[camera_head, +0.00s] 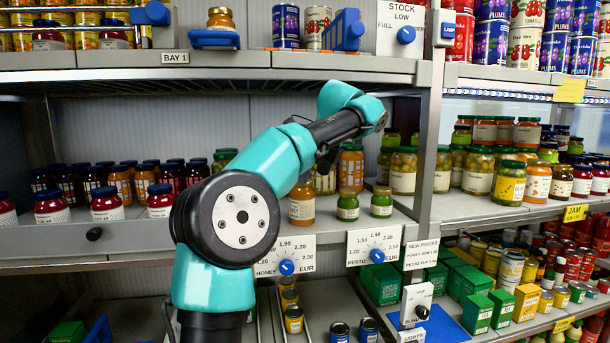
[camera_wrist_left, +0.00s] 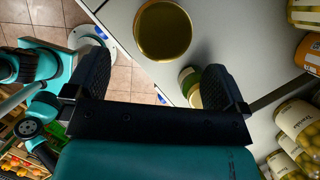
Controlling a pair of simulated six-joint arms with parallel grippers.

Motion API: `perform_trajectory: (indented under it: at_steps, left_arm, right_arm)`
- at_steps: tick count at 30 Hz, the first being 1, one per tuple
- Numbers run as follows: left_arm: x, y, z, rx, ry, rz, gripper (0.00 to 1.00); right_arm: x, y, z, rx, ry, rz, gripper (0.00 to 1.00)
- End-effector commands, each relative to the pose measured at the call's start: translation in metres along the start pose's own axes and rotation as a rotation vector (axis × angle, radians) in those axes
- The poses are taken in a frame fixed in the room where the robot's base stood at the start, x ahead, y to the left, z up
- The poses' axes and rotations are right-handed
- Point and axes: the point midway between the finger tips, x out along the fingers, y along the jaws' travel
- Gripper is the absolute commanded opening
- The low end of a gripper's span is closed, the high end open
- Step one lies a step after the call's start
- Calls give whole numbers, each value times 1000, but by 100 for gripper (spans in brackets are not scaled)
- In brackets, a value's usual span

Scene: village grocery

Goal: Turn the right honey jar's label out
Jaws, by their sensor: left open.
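An amber honey jar with a gold lid (camera_head: 302,203) stands upright at the shelf's front, above the HONEY dial. A pale label shows on its front; which way the label is centred I cannot tell. Its round gold lid fills the upper middle of the left wrist view (camera_wrist_left: 163,30). My left gripper (camera_wrist_left: 158,78) is open with nothing held, its fingers apart from that lid. In the head view my teal arm reaches over the shelf and the fingers are not clear. A green-lidded pesto jar (camera_head: 348,206) stands right of the honey jar; in the left wrist view a green-lidded jar (camera_wrist_left: 190,82) shows near the right finger.
A second pesto jar (camera_head: 382,203) stands further right. Olive jars (camera_head: 403,172) and orange jars (camera_head: 351,168) crowd behind. The upper shelf (camera_head: 210,59) runs above, with a metal upright (camera_head: 428,140) at right. Another honey jar (camera_head: 220,19) stands on that upper shelf.

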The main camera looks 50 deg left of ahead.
Motion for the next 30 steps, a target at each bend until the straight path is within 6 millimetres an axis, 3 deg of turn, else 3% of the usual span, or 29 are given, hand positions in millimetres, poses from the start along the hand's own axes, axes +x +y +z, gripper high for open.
perform_trajectory:
  at_steps: [15,21,30]
  left_arm:
    - [-33,0,-79,3,-1,-1,100]
    - [-37,0,-90,1,0,0,100]
    - [-37,0,-90,0,0,0,100]
  right_arm:
    - [0,0,0,0,0,0,43]
    - [0,0,0,0,0,0,43]
    - [0,0,0,0,0,0,43]
